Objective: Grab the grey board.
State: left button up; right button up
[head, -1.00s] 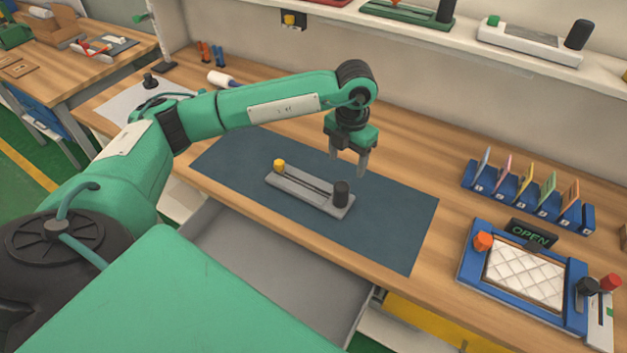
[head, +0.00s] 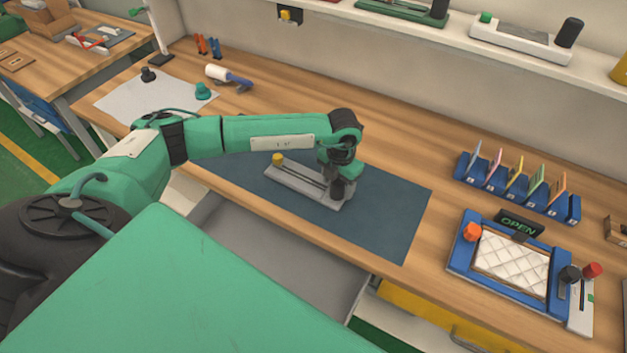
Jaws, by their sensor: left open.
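The grey board (head: 296,183) lies on the dark blue mat (head: 394,214) on the wooden workbench. It has a yellow knob (head: 278,159) at its left end and a black knob (head: 338,192) at its right end. My left gripper (head: 338,184) is open and lowered at the board's right end, by the black knob. Its fingers are mostly hidden against the board and knob, so I cannot tell whether they touch. My right gripper is out of view.
A blue frame (head: 459,254) with a white quilted pad and an OPEN sign stands at the right. Behind it is a blue rack (head: 518,190) of coloured cards. An open grey drawer (head: 270,250) juts out below the bench front. A shelf (head: 520,57) runs along the back wall.

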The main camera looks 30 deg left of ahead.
pick_arm(q)
grip_shut()
